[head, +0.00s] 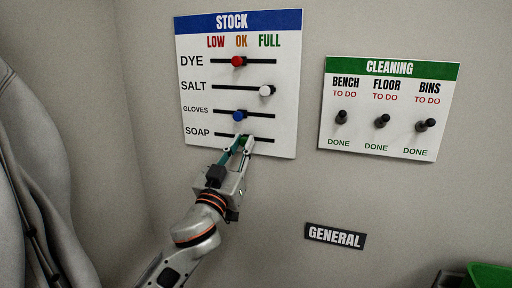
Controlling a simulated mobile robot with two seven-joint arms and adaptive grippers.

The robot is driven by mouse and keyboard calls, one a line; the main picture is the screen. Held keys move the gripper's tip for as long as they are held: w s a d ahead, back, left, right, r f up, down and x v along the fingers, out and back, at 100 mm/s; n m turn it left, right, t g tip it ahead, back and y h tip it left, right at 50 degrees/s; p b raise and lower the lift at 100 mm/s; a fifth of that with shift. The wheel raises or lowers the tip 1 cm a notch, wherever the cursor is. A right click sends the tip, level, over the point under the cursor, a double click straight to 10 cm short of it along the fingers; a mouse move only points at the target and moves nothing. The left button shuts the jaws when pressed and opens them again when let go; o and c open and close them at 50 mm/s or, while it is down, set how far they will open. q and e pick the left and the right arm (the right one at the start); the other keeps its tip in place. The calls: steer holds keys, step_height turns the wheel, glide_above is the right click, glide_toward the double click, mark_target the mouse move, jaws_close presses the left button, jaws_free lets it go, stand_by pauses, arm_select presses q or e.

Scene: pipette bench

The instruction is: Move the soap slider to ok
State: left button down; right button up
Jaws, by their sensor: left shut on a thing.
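The STOCK board (200,58) hangs on the wall with rows for dye, salt, gloves and soap under the headings LOW, OK and FULL. The soap track (265,140) is the lowest one. My left gripper (243,146) is at the middle of this track, shut on the green soap slider (244,140). The slider is mostly hidden between the fingers. It sits nearly below the blue gloves slider, roughly under OK. My right gripper is out of view.
The red dye slider (238,62) and blue gloves slider (239,116) are near mid-track; the white salt slider (266,90) is toward FULL. A CLEANING board (390,105) with three dark switches is at right. A GENERAL sign (335,237) is below. A green bin (487,276) shows lower right.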

arm_select(q)
steer(key=shift+w+a, duration=0.25)
steer(key=shift+a, duration=0.6)
steer(key=c, duration=1.9)
jaws_free()
steer(key=shift+d, duration=0.1)
steer(key=v, duration=1.2)
steer(key=shift+s, duration=0.1)
